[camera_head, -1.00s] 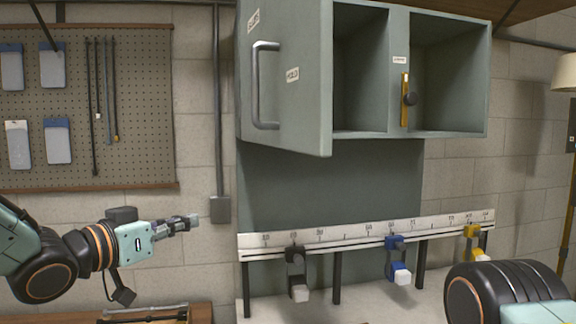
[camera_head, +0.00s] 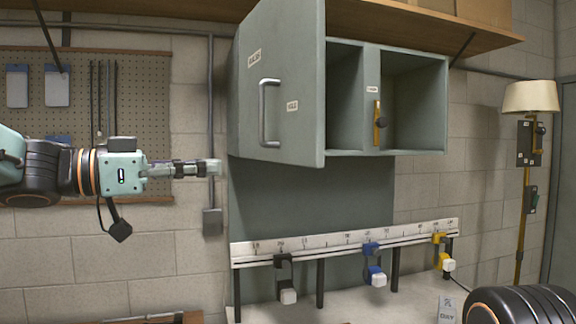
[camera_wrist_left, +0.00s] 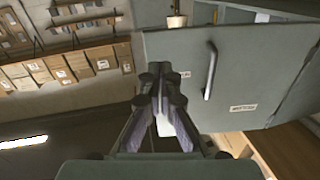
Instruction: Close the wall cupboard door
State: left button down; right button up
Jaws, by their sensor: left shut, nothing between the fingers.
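The wall cupboard (camera_head: 400,100) is grey-green and hangs on the block wall, with two open compartments showing. Its door (camera_head: 300,90) stands open on the left side, swung out toward me, with a metal bar handle (camera_head: 264,113) and small labels. In the left wrist view the door (camera_wrist_left: 190,52) and its handle (camera_wrist_left: 210,70) lie beyond and to the right of the fingers. My left gripper (camera_head: 214,168) is shut and empty, left of the door and a little below handle height, apart from it in the head view. My right gripper is out of view; only part of that arm shows at lower right.
Below the cupboard is a ruled rail (camera_head: 340,238) with black, blue and yellow clamps. A pegboard (camera_head: 150,110) is at left, a shelf (camera_head: 430,25) above, and a lamp (camera_head: 530,97) at right. A vertical conduit (camera_head: 211,130) runs behind my left gripper.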

aim_at(304, 165)
pick_arm(q)
jog(key=shift+n, duration=0.3)
jog(key=p+x, duration=0.1)
jog(key=x, duration=0.6)
jog(key=p+x, duration=0.2)
jog(key=x, duration=0.6)
jog(key=shift+w+a+f, duration=0.1)
jog(key=shift+w+f, duration=0.05)
jog(key=shift+f, duration=0.05)
jog(key=shift+s, duration=0.25)
jog(key=shift+w+f, duration=0.1)
jog(key=shift+w, duration=0.25)
